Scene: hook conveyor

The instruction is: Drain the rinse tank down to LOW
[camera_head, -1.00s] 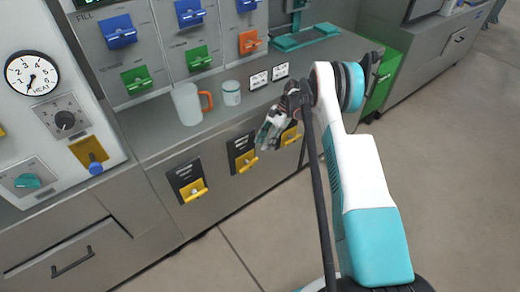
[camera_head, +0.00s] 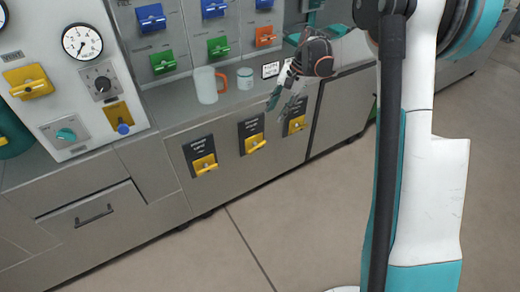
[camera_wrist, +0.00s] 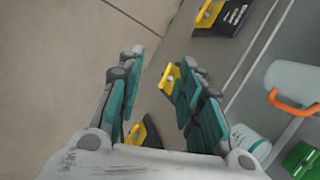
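Three yellow lever handles sit on black plates on the lower cabinet front: a left one (camera_head: 204,164), a middle one (camera_head: 254,144) and a right one (camera_head: 296,124). Their labels are too small to read, so I cannot tell which belongs to the rinse tank. My gripper (camera_head: 279,103) is open and empty, pointing down in front of the cabinet near the middle and right handles. In the wrist view the gripper (camera_wrist: 157,68) has its fingers apart. The middle handle (camera_wrist: 170,77) shows beside the right finger, partly hidden, with no clear contact. A round gauge (camera_head: 82,42) is on the left panel.
A clear mug with an orange handle (camera_head: 207,86) and a white cup (camera_head: 245,78) stand on the ledge. Blue, green and orange levers line the upper panel. A dial (camera_head: 102,84) and a yellow lever (camera_head: 28,82) are at left. The floor (camera_head: 250,240) in front is clear.

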